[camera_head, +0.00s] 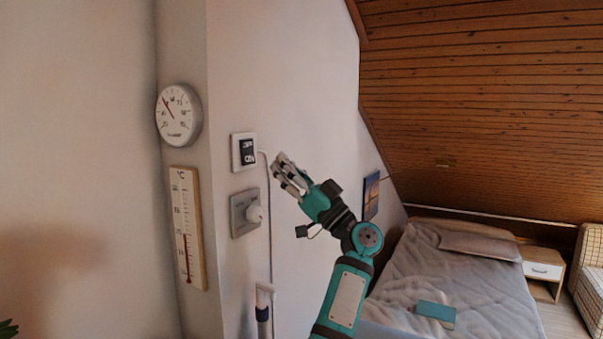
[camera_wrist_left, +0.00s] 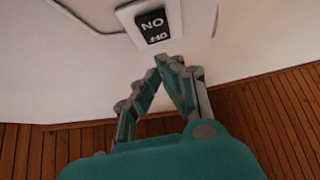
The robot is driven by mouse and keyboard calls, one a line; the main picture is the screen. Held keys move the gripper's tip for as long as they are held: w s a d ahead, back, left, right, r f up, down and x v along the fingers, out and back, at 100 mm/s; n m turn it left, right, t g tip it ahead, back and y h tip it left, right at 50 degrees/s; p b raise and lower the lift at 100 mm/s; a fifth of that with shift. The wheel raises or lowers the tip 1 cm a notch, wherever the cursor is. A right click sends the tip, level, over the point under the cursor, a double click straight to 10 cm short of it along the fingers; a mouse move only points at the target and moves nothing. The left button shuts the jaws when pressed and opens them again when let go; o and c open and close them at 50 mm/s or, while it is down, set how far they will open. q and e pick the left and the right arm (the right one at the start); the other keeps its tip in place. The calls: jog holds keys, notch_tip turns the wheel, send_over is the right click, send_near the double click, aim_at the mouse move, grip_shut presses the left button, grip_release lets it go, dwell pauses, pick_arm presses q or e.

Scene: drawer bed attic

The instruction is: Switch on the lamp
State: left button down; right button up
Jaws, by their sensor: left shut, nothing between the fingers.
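A wall switch (camera_head: 244,152) with a white frame and a dark rocker marked ON and OFF is on the white wall. It also shows at the top of the left wrist view (camera_wrist_left: 152,22), its lettering upside down. My left gripper (camera_head: 279,160) is shut and empty, its fingertips just right of the switch in the head view. In the left wrist view the fingertips (camera_wrist_left: 170,62) meet just below the switch frame; I cannot tell if they touch the wall. No lamp is recognisable. My right gripper is not in view.
A thin cable (camera_head: 269,240) runs down the wall. A round dial (camera_head: 179,115) and a thermometer (camera_head: 187,228) hang at left. A bed (camera_head: 450,280) and nightstand (camera_head: 542,269) stand at right.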

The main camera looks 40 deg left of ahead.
aim_at(250, 147)
pick_arm(q)
jog(key=a, duration=0.1)
jog(key=a+p, duration=0.1)
jog(key=a, duration=0.1)
jog(key=a+p, duration=0.1)
jog(key=shift+s+a+r, duration=0.2)
jog(key=shift+a+r, duration=0.1)
jog(key=shift+r, duration=0.1)
jog(key=shift+a+f, duration=0.15)
jog(key=shift+a, duration=0.2)
jog(key=shift+s, duration=0.1)
jog(key=shift+d, duration=0.15)
